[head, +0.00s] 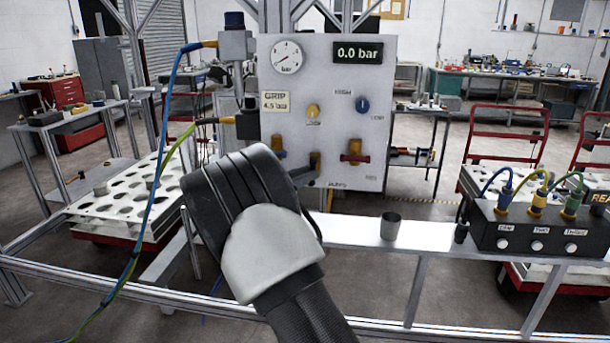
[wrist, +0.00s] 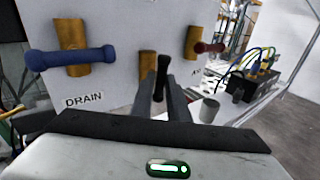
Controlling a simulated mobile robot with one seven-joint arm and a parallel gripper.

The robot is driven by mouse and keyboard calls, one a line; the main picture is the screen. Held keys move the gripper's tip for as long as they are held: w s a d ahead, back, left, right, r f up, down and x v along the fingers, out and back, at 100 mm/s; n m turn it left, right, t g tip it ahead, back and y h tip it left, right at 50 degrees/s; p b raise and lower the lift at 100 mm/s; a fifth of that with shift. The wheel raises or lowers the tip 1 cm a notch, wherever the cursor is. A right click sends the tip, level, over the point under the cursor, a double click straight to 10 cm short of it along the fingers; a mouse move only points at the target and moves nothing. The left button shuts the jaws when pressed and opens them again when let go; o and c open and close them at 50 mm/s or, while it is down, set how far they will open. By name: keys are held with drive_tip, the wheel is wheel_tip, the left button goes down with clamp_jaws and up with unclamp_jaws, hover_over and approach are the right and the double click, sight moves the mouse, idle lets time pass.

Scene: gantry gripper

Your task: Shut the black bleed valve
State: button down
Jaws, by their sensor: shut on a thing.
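The black bleed valve has a black handle (wrist: 161,78) on a brass body (wrist: 147,65), low on a pale panel. My gripper (wrist: 162,92) is shut on that handle; one finger shows on each side of it. In the wrist view the handle stands roughly upright, slightly tilted, with its lower part hidden between the fingers. In the head view my gripper (head: 305,174) reaches the valve's dark handle (head: 315,160) from the lower left. My wrist and hand hide the area just left of and below it there.
A blue-handled valve (wrist: 70,56) marked DRAIN is left of the black one; a red-handled valve (head: 354,158) is right. The panel (head: 330,80) carries a gauge and a 0.0 bar display (head: 358,53). A grey cup (head: 390,226) stands on the white beam. Hoses hang left.

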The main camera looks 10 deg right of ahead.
drive_tip(key=shift+s+d+r+m+y+b, duration=0.2)
drive_tip(key=shift+m+y+b, duration=0.5)
drive_tip(key=shift+m+y, duration=1.05)
drive_tip(key=shift+d+r+m+y+b, duration=0.3)
drive_tip(key=shift+m+y+b, duration=0.4)
drive_tip(key=shift+m+y, duration=1)
drive_tip(key=shift+s+d+r+m+y+b, duration=0.2)
drive_tip(key=shift+m+y+b, duration=0.5)
drive_tip(key=shift+m+y, duration=1.05)
drive_tip(key=shift+w+d, duration=0.1)
drive_tip(key=c, duration=1.7)
unclamp_jaws()
